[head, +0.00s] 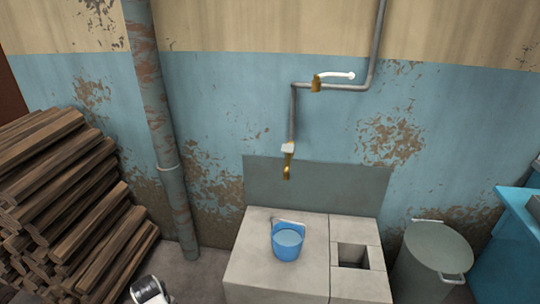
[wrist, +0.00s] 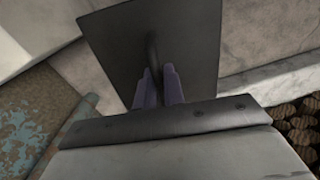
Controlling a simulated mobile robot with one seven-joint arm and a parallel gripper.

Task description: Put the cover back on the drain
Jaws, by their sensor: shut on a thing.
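The drain cover is a dark flat square plate (wrist: 190,40) with a curved handle, close up in the wrist view. My gripper (wrist: 158,78) is shut on the handle, a purple-grey finger on each side; the plate lies beyond the fingertips. The drain (head: 352,256) is an open square hole in the right part of the pale concrete block in the head view, with nothing over it. I cannot make out the cover or the gripper in the head view.
A blue bucket of water (head: 288,243) stands on the concrete block (head: 250,262), left of the drain and below a brass tap (head: 287,165). A lidded grey bin (head: 436,247) stands at the right. Stacked logs (head: 65,190) fill the left. A pipe (head: 165,130) runs down the wall.

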